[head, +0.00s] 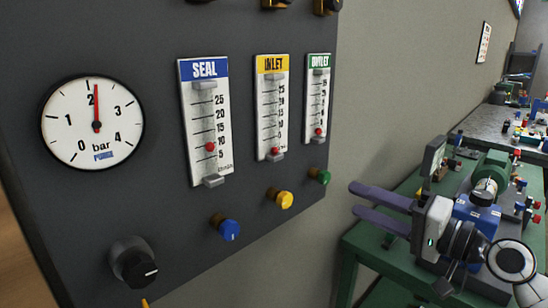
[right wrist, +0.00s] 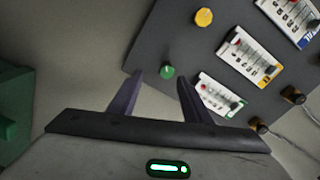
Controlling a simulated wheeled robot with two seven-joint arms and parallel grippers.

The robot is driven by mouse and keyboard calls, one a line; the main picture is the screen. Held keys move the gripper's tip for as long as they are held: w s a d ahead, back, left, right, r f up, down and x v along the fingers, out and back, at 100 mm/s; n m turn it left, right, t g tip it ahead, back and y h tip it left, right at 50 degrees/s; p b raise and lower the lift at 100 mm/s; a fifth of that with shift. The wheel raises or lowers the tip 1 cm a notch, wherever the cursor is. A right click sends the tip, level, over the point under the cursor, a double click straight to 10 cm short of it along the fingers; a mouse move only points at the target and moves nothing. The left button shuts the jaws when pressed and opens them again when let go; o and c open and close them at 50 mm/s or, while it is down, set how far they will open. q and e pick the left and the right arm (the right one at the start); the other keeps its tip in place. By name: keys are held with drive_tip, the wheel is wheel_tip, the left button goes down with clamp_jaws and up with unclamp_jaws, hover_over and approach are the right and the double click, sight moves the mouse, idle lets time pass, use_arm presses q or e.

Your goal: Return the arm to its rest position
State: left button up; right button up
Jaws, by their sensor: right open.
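My right gripper (head: 357,200) is at the right of the head view, with its two purple fingers spread and pointing left. Nothing is between them. It is apart from the dark gauge panel (head: 150,200), to the right of the panel's edge. In the right wrist view the open fingers (right wrist: 160,76) point toward the panel (right wrist: 185,35), and the green knob (right wrist: 167,71) appears between the fingertips in the picture. My right arm comes in from the lower right. My left gripper is in neither view.
The panel carries a round pressure gauge (head: 93,121), a black knob (head: 133,263), a SEAL meter (head: 205,120), an INLET meter (head: 271,108), and an OUTLET meter (head: 317,97). A green bench (head: 365,250) with machinery stands behind my right gripper. Another cluttered table (head: 480,122) is farther back.

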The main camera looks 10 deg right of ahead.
drive_tip(key=s+a+f+n+g+h, duration=0.1)
drive_tip(key=s+f+h, duration=0.25)
drive_tip(key=f, duration=1.05)
drive_tip(key=s+a+f+n+g+h, duration=0.15)
drive_tip(key=s+f, duration=0.35)
drive_tip(key=f, duration=0.9)
drive_tip(key=s+a+f+n+g+h, duration=0.1)
drive_tip(key=s+a+f+n, duration=0.1)
drive_tip(key=s+f, duration=0.6)
drive_tip(key=s+a+f+n+g+h, duration=0.2)
drive_tip(key=s+a+f+n, duration=0.1)
drive_tip(key=s+f, duration=0.5)
drive_tip(key=s, duration=0.3)
drive_tip(key=shift+s+f, duration=0.15)
drive_tip(key=shift+s, duration=0.1)
drive_tip(key=shift+d+n, duration=0.1)
drive_tip(key=shift+n, duration=0.15)
